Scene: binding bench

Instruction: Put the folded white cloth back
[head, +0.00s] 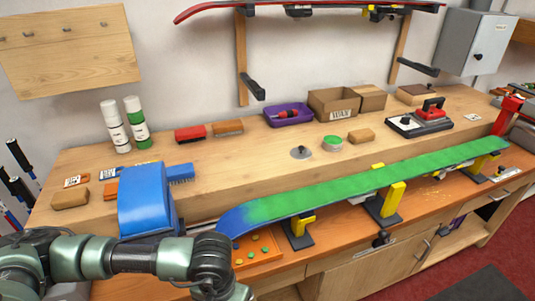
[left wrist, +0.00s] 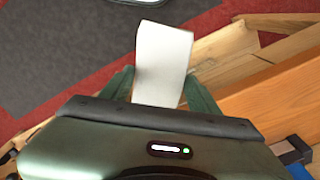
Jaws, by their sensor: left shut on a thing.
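The folded white cloth (left wrist: 163,62) is a pale strip in the left wrist view. It stands out between the green fingers of my left gripper (left wrist: 160,90), which is shut on it. Behind the cloth in that view are the grey and red floor and wooden bench parts. In the head view my left arm enters at the lower left and bends down at the bottom edge. Its fingers and the cloth are out of that picture. My right gripper is in neither view.
A green and blue ski (head: 350,186) lies clamped along the bench (head: 230,181). A blue box-like object (head: 147,198) stands near my left arm. An orange tray (head: 262,250) lies under the ski tip. Bottles (head: 137,123), brushes and a purple tray (head: 288,115) stand further back.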

